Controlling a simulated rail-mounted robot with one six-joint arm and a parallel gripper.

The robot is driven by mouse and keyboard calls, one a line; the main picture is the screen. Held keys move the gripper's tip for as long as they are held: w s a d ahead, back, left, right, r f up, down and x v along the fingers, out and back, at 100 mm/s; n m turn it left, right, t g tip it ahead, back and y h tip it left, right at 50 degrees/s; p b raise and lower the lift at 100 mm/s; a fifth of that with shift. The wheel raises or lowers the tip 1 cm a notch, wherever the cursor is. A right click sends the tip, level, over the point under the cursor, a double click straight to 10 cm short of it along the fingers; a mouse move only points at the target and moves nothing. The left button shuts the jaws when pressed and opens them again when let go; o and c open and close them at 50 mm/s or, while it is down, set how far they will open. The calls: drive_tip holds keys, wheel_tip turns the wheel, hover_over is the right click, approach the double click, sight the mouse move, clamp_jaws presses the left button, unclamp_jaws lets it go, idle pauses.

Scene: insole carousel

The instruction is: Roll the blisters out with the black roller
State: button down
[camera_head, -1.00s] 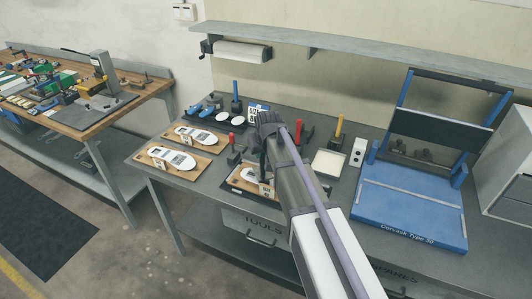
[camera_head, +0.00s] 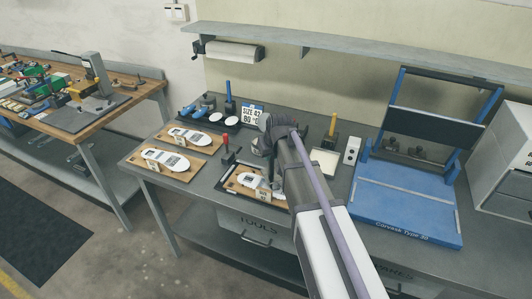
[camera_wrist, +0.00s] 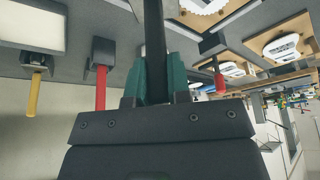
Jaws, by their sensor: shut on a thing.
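My gripper (camera_wrist: 157,78) is in the wrist view with its green fingers shut on a dark upright bar. This looks like the black roller's handle (camera_wrist: 154,35); its far end runs out of the top of the picture. In the head view my wrist hangs over the front board and hides the fingers and most of the held tool. White insoles lie on wooden boards: front (camera_head: 245,182), left (camera_head: 165,159) and back left (camera_head: 192,137). A white insole edge (camera_wrist: 200,6) is close to the held tool in the wrist view. Blisters are too small to make out.
Near my gripper stand a red-handled tool (camera_head: 226,148), a yellow-handled tool (camera_head: 333,125), a white tray (camera_head: 325,162) and a sign (camera_head: 252,113). A blue press (camera_head: 405,205) fills the right. Another red handle (camera_wrist: 102,85) shows in the wrist view.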

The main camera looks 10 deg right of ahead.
drive_tip(key=shift+s+d+r, duration=0.1)
drive_tip(key=shift+s+d, duration=0.85)
drive_tip(key=shift+d, duration=0.25)
drive_tip(key=shift+w+a, duration=2.55)
drive_tip(key=shift+a, duration=0.7)
wheel_tip(320, 180, up, 6)
drive_tip(key=p, duration=0.6)
wheel_tip(320, 180, up, 3)
drive_tip(key=p, duration=0.3)
